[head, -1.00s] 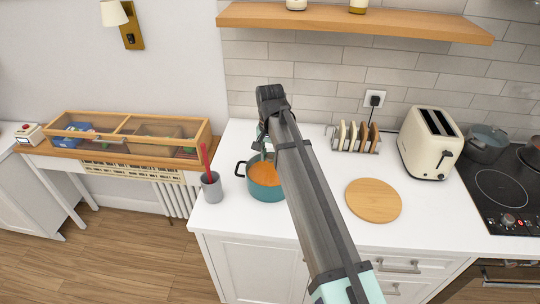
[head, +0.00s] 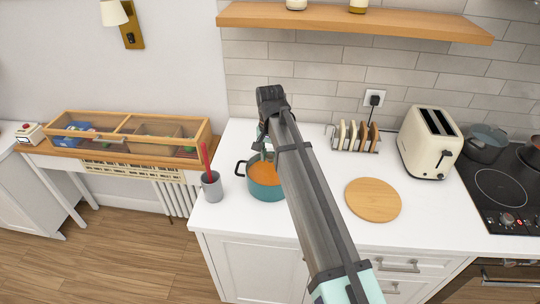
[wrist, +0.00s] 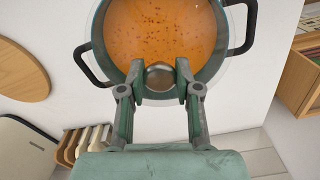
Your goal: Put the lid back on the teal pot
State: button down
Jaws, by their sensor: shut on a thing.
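The teal pot (head: 266,190) stands on the white counter with orange soup inside; in the wrist view its rim and dark handles (wrist: 92,66) show. My gripper (wrist: 159,82) is shut on the round knob of the clear lid (wrist: 159,74). The lid is see-through, with a faint outline reaching a little beyond the pot's rim in the wrist view. It lies over the pot, roughly centred; I cannot tell whether it touches the rim. In the head view my arm hides part of the pot and most of the lid.
A grey cup with a red utensil (head: 211,187) stands close left of the pot. A round wooden board (head: 374,200), a toast rack (head: 354,139) and a cream toaster (head: 430,145) are to the right. A shelf (head: 355,22) hangs above.

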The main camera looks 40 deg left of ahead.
jog(key=shift+c, duration=1.2)
grip_release()
jog(key=shift+r, duration=0.15)
jog(key=shift+r+p, duration=1.9)
jog(key=shift+r, duration=1.45)
grip_shut()
jog(key=shift+f+b, duration=0.45)
jog(key=shift+f, duration=0.75)
jog(key=shift+f, duration=0.35)
